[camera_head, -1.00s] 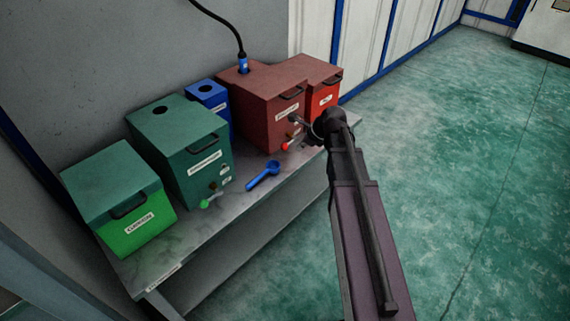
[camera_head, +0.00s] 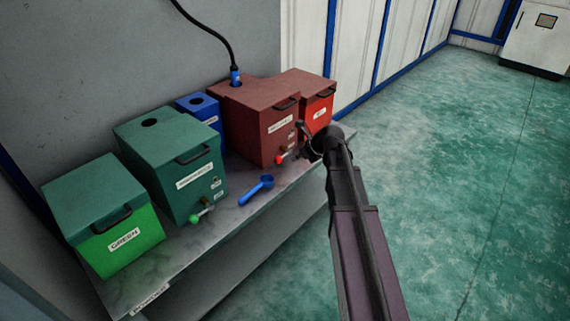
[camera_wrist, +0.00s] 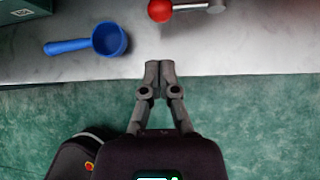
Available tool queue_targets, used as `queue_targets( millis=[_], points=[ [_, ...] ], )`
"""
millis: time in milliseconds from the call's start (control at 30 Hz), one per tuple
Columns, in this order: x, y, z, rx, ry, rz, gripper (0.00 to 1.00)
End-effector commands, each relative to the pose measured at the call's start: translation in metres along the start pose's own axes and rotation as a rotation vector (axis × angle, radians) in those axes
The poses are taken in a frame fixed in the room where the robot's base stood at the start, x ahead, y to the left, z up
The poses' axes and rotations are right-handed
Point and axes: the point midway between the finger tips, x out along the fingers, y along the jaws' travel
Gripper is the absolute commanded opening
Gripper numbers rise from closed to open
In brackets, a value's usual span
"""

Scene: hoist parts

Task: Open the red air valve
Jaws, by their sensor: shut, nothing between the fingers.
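The red air valve has a red ball knob (camera_head: 280,159) on a short metal lever, low on the front of the dark red box (camera_head: 258,118). In the wrist view the red knob (camera_wrist: 160,10) is at the top edge, with its grey lever running sideways to the right. My gripper (camera_head: 303,150) is just right of the knob in the head view, and partly hides the box's front corner. In the wrist view my gripper (camera_wrist: 159,66) is shut and empty, its fingertips over the table's front edge, apart from the knob.
A blue scoop (camera_head: 257,190) lies on the grey table (camera_head: 235,215). Left stand a dark green box (camera_head: 175,150) with a green-knobbed valve (camera_head: 196,217) and a green box (camera_head: 105,210). A blue box (camera_head: 200,110) and red box (camera_head: 318,108) stand behind. Open floor (camera_head: 450,150) lies right.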

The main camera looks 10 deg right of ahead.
Motion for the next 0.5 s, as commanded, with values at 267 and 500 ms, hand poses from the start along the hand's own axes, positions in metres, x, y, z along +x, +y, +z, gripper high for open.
queue_targets(
  millis=[267, 500],
  points=[
    [0.017, -0.001, -0.002, 0.000, 0.001, -0.001, 0.00],
    [0.041, -0.002, -0.002, -0.001, 0.000, -0.002, 0.00]
  ],
)
